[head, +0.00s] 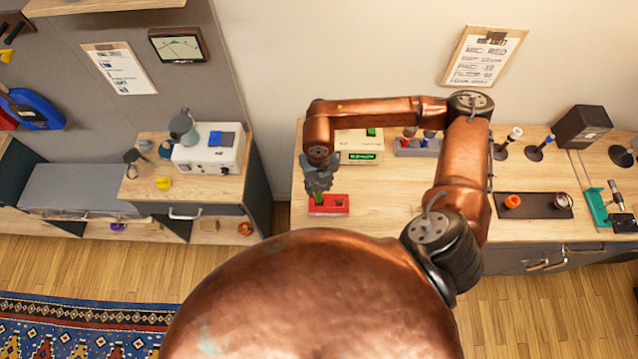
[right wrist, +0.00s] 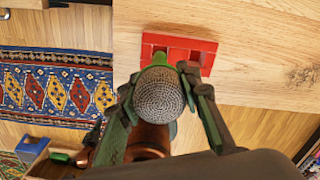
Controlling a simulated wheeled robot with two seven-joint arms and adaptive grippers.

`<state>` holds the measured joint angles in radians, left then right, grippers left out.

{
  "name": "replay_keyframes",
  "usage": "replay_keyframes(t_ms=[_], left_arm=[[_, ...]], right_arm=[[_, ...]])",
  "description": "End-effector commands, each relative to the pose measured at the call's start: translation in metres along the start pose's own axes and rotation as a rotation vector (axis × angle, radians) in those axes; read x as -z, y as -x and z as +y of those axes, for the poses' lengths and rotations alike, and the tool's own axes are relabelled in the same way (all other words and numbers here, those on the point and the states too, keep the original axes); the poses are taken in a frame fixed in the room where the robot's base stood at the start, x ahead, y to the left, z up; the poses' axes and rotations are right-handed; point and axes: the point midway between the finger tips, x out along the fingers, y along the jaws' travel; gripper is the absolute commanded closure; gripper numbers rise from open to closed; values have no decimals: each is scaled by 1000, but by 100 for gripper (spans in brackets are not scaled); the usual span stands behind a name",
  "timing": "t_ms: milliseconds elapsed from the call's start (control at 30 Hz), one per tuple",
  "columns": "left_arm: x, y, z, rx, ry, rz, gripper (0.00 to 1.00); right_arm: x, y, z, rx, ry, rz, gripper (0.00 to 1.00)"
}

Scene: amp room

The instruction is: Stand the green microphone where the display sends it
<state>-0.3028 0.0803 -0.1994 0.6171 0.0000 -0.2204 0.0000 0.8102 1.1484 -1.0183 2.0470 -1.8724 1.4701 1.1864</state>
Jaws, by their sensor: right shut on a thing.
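The green microphone (right wrist: 158,95) shows its round grey mesh head toward the camera in the right wrist view, with a bit of green body beyond it. My right gripper (head: 319,188) is shut on it, with a finger on each side of the head. In the head view only a little green shows below the fingers, at the left part of the red block (head: 338,208). The red block (right wrist: 205,58) has several openings. I cannot tell whether the microphone's lower end is inside one. The display (head: 362,156) shows green text too small to read surely. My left gripper is not in view.
A grey rack (head: 418,148) with microphones stands behind my right arm. A dark mat (head: 535,206) with an orange ring lies to the right, near a black speaker box (head: 583,127). Bare table (head: 385,190) lies right of the red block. A clipboard (head: 484,56) hangs above.

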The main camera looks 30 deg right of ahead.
Motion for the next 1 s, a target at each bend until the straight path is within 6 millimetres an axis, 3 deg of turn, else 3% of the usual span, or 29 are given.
replay_keyframes(t_ms=[600,1000], left_arm=[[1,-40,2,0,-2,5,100],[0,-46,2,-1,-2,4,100]], right_arm=[[0,-43,0,0,1,-1,100],[0,-50,0,0,1,-2,100]])
